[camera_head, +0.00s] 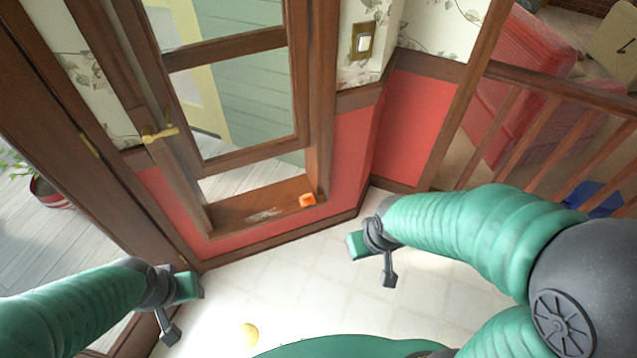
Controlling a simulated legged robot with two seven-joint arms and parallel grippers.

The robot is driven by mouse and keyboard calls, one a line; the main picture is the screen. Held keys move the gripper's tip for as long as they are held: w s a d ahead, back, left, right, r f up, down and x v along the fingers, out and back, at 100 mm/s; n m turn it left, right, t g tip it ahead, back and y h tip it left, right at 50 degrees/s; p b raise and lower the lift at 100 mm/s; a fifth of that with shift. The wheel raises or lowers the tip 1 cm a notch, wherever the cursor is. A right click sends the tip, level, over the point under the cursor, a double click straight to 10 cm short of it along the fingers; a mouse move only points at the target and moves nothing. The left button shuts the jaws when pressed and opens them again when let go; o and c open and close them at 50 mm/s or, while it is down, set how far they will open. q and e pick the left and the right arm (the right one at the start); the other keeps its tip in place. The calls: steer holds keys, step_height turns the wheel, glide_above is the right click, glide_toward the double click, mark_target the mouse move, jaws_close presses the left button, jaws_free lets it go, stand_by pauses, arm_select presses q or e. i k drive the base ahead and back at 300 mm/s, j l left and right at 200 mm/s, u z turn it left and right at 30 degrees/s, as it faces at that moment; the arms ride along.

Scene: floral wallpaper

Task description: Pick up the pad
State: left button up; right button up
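I cannot tell for sure which thing is the pad. A small orange object (307,200) sits at the right end of a brown wooden ledge (235,212) below the glass panes. A flat whitish patch (264,214) shows on the same ledge. My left gripper (184,312) is open and empty at the lower left. My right gripper (371,265) is open and empty, below and to the right of the ledge, apart from the orange object.
A wood-framed glazed panel with a brass handle (160,134) stands ahead. A red wall panel (405,125) and a light switch (364,42) are right of it. A wooden railing (560,95) runs at the right. A potted plant (48,194) is at far left. Pale floor (310,290) is clear between the arms.

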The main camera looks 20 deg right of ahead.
mark_target(309, 199)
steer(key=i+l+u, duration=0.2)
steer(key=l, duration=0.15)
steer(key=i+l+u, duration=0.2)
steer(key=l, duration=0.2)
steer(key=i+l+u, duration=0.2)
steer(key=l, duration=0.2)
steer(key=i+l+u, duration=0.1)
steer(key=l+u, duration=0.15)
steer(key=l, duration=0.15)
steer(key=i+l+u, duration=0.2)
steer(key=l, duration=0.25)
steer(key=i+l+u, duration=0.1)
steer(key=u, duration=0.15)
steer(key=i+l+u, duration=0.15)
steer(key=u, duration=0.15)
steer(key=i, duration=0.1)
